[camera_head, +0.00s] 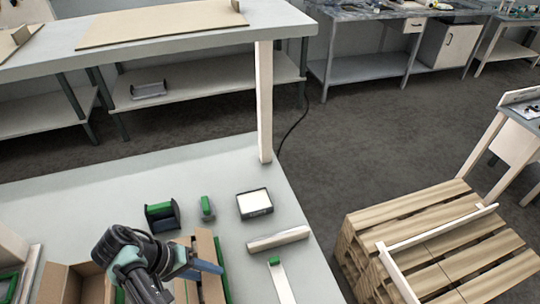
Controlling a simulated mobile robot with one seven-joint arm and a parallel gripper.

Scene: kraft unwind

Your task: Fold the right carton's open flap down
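The right carton (208,256) is brown cardboard and stands near the bottom of the view on the grey table, partly hidden by my arm. A narrow brown panel stands up along it; I cannot tell for sure which panel is the open flap. My gripper (204,267) reaches in from the left, with its blue-grey end over or against the carton. Contact and the finger gap cannot be made out. A second brown carton (92,287) stands to the left, its top open and partly cut off by the frame.
Beyond the cartons on the table (100,190) are a black-and-green holder (162,215), a small green item (207,208) and a white-topped device (254,203). A pale bar (278,238) lies to the right. A post (264,100) rises at the back edge. A wooden pallet stack (440,240) stands right.

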